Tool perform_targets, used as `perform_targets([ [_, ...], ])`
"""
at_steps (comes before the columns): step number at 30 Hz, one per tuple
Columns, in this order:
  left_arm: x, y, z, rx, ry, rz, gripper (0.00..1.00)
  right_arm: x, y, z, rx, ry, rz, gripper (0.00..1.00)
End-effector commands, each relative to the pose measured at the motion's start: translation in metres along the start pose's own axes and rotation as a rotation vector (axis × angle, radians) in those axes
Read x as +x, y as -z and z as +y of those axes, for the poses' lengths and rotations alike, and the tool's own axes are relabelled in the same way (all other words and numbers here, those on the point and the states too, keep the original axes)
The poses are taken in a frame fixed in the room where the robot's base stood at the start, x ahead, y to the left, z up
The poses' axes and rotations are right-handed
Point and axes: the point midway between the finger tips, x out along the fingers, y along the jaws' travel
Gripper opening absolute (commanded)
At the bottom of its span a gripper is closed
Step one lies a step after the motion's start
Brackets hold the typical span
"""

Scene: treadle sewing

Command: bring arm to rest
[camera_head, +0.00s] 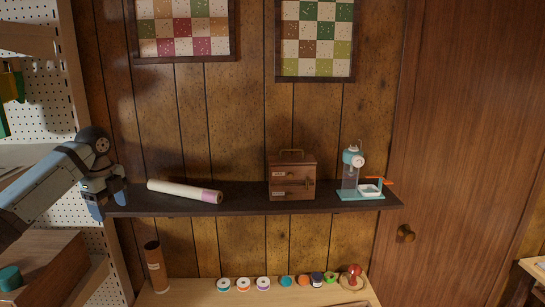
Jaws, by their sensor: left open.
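My left arm comes in from the left edge. Its gripper (106,203) points downward at the left end of the dark wall shelf (240,205). Its two fingers are apart and nothing shows between them. Whether it touches the shelf I cannot tell. My right gripper is not in view.
On the shelf are a pale roll (180,191) close to the gripper, a wooden box (292,180) and a teal device (352,170). Below, a light tabletop (200,298) holds a brown tube (156,266) and several spools (243,284). A pegboard rack (75,80) stands at left.

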Motion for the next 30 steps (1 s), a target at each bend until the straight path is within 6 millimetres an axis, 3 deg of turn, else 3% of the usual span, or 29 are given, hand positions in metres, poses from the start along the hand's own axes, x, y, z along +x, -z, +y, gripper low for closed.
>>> perform_targets([
  [1, 0.021, 0.011, -0.003, -0.015, 0.013, 0.006, 0.68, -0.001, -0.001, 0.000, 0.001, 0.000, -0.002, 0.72],
  [8, 0.117, 0.060, -0.009, -0.129, 0.109, 0.038, 0.68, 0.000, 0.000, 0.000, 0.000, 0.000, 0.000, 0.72],
  [14, 0.221, 0.125, 0.007, -0.298, 0.234, 0.127, 0.68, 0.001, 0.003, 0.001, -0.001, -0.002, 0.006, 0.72],
  [21, 0.320, 0.202, 0.057, -0.565, 0.381, 0.289, 0.68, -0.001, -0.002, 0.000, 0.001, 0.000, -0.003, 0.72],
  [24, 0.349, 0.229, 0.085, -0.691, 0.436, 0.364, 0.68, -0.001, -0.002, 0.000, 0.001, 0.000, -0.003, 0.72],
  [30, 0.388, 0.271, 0.153, -0.957, 0.536, 0.509, 0.68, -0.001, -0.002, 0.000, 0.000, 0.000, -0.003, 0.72],
])
